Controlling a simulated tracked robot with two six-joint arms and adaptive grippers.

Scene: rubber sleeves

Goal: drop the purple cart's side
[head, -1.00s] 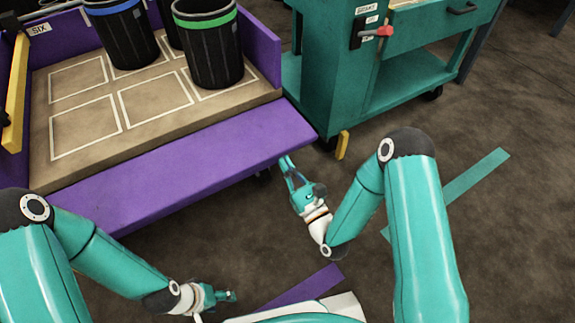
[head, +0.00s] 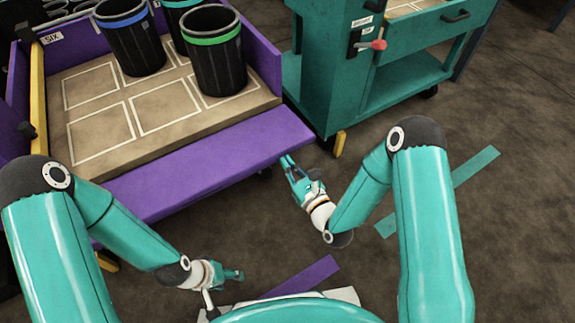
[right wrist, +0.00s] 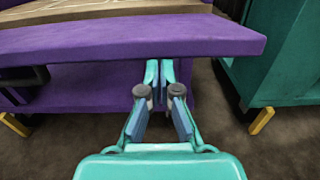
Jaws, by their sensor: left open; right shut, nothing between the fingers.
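The purple cart (head: 270,36) stands at the upper left of the head view. Its near side panel (head: 215,158) is folded outward and lies about flat, level with the tan deck (head: 165,108). My right gripper (head: 287,160) is shut and empty at the panel's right front corner. In the right wrist view, my right gripper (right wrist: 159,72) has its fingertips just under the panel's front edge (right wrist: 130,42); I cannot tell if they touch it. My left gripper (head: 238,274) is open and empty, low over the floor, away from the cart.
Black bins with a blue band (head: 132,40) and a green band (head: 215,55) stand on the deck, with another behind. A teal cart (head: 335,75) with a red-knobbed lever (head: 378,45) stands close on the right. Purple (head: 305,277) and teal (head: 475,166) strips mark the open floor.

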